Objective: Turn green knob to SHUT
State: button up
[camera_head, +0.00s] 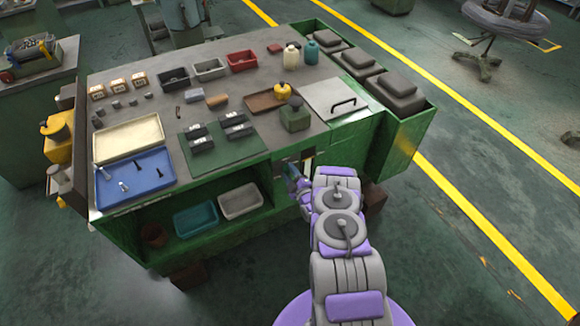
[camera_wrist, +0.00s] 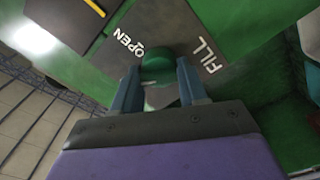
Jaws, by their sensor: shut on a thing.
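The green knob (camera_wrist: 158,66) shows in the wrist view on a dark plate (camera_wrist: 215,28) lettered "OPEN" and "FILL". My gripper (camera_wrist: 158,74) has one finger on each side of the knob and is shut on it. No "SHUT" lettering and no pointer mark can be made out, so I cannot tell which way the knob is set. In the head view my gripper (camera_head: 296,178) is at the front face of the green workbench (camera_head: 240,172). The knob is hidden there by my arm.
A blue tray (camera_head: 150,190) and a cream tray (camera_head: 128,140) sit on the bench top at left. Teal (camera_head: 195,220) and white (camera_head: 240,202) bins stand on the open shelf below. Open floor (camera_head: 480,170) lies to the right.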

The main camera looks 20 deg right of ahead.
jog(key=n+p, duration=0.2)
jog(key=n, duration=0.1)
jog(key=shift+a+n, duration=0.2)
jog(key=shift+n, duration=0.1)
jog(key=shift+s+f+n, duration=0.1)
jog(key=shift+f+n, duration=0.1)
jog(key=shift+n, duration=1)
jog(key=shift+f, duration=0.1)
jog(key=o, duration=0.8)
jog(key=shift+o, duration=1.3)
jog(key=s, duration=1.7)
jog(key=shift+d+b, duration=0.3)
jog(key=shift+b, duration=0.15)
